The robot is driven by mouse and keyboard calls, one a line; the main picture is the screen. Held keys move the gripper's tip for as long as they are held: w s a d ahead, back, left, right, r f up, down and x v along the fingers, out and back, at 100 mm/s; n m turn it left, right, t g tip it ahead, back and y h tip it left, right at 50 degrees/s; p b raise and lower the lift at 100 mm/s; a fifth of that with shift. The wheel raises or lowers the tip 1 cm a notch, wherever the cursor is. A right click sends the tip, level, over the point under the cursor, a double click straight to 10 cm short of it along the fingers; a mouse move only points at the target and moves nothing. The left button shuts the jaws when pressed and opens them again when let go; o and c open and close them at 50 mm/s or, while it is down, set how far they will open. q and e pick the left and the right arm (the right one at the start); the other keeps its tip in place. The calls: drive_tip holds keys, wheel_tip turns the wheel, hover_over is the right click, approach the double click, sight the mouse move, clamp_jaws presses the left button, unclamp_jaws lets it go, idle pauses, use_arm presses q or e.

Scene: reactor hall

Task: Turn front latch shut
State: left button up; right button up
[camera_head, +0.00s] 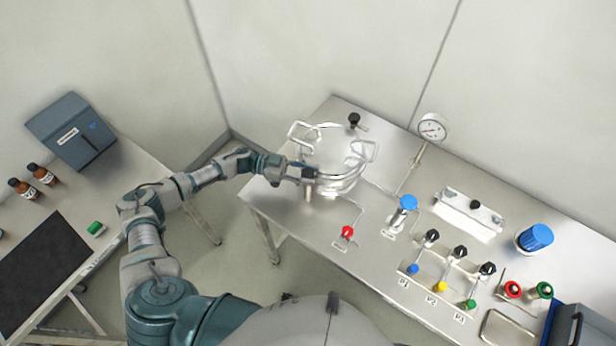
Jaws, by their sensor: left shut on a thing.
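A round metal reactor vessel (335,151) with a shiny lid and looped handles stands at the left end of the steel table. My left gripper (312,173) reaches in from the left to the vessel's front left rim. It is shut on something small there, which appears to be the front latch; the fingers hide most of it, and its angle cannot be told. A black knob (354,119) stands behind the vessel. My right gripper is not in view.
The steel table (290,207) carries a red valve (347,232), a blue-capped valve (407,203), a pressure gauge (432,128) and several knobs to the right. A side table at left holds brown bottles (40,174), a grey box (72,132) and a black mat (40,262).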

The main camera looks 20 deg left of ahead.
use_arm(q)
drive_tip(key=shift+w+m+g+b, duration=0.1)
drive_tip(key=shift+m+g+b, duration=0.45)
drive_tip(key=shift+g, duration=0.45)
drive_tip(key=o, duration=1.1)
drive_tip(key=shift+o, duration=0.2)
drive_tip(key=shift+a, duration=0.1)
drive_tip(key=shift+a, duration=0.3)
drive_tip(key=w+a, duration=0.1)
drive_tip(key=a, duration=1)
drive_tip(key=shift+w+a, duration=0.2)
drive_tip(key=shift+a, duration=0.05)
